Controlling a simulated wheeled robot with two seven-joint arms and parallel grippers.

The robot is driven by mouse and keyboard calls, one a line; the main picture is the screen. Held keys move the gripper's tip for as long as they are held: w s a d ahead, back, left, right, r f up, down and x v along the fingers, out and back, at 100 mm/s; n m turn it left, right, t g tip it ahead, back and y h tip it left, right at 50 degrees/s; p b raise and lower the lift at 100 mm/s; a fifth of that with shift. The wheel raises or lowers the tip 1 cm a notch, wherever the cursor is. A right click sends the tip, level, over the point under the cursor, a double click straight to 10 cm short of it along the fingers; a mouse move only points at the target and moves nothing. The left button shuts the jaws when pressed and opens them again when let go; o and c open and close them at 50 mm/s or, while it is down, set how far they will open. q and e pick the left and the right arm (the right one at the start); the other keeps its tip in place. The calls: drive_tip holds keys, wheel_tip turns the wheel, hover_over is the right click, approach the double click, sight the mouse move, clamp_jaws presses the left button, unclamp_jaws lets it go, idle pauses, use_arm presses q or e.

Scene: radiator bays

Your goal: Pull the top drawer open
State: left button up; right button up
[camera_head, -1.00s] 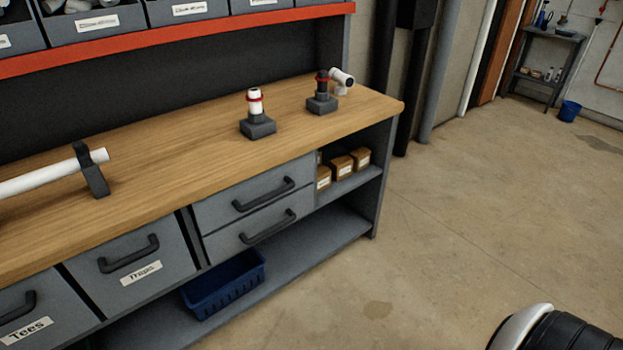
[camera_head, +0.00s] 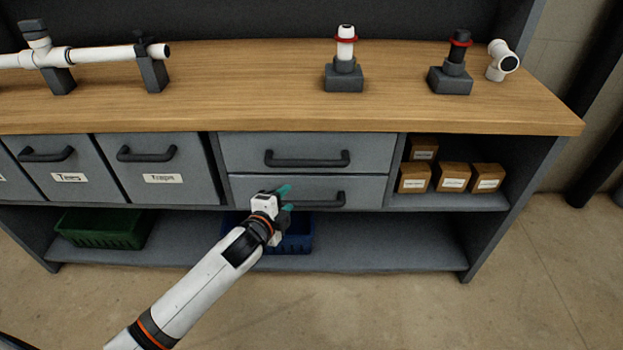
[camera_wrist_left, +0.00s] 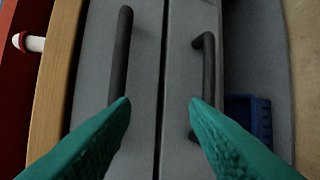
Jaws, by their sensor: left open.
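The top drawer (camera_head: 245,152) is grey and shut flush under the worktop, with a black bar handle (camera_head: 307,161). The lower drawer (camera_head: 370,190) below it is also shut, its handle (camera_head: 325,200) partly hidden by my left gripper. My left gripper (camera_head: 287,198) is open and empty, in front of the lower drawer and below the top handle. In the left wrist view, turned sideways, the seam between the drawers runs between my teal fingertips (camera_wrist_left: 160,105). The top handle (camera_wrist_left: 121,55) is ahead of the left finger and the lower handle (camera_wrist_left: 207,75) ahead of the right. My right gripper is out of view.
The wooden worktop (camera_head: 240,108) overhangs the drawers and carries pipe fittings on stands. Labelled bins (camera_head: 165,180) are to the left, small brown boxes (camera_head: 453,177) to the right. A blue basket (camera_head: 302,235) and a green basket (camera_head: 105,228) sit on the lower shelf.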

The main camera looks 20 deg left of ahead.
use_arm(q)
drive_tip(key=m+t, duration=0.1)
approach(306, 166)
drive_tip(key=shift+h, duration=0.4)
drive_tip(key=x, duration=0.3)
drive_tip(key=b+x, duration=0.1)
drive_tip(key=x, duration=0.6)
drive_tip(key=shift+a+f+b, duration=0.1)
drive_tip(key=shift+a+b, duration=0.15)
drive_tip(key=shift+b, duration=0.15)
drive_tip(key=shift+w+d, duration=0.1)
drive_tip(key=shift+w, duration=0.5)
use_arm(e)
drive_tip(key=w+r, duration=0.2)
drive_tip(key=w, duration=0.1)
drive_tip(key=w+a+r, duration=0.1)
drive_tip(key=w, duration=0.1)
use_arm(q)
clamp_jaws()
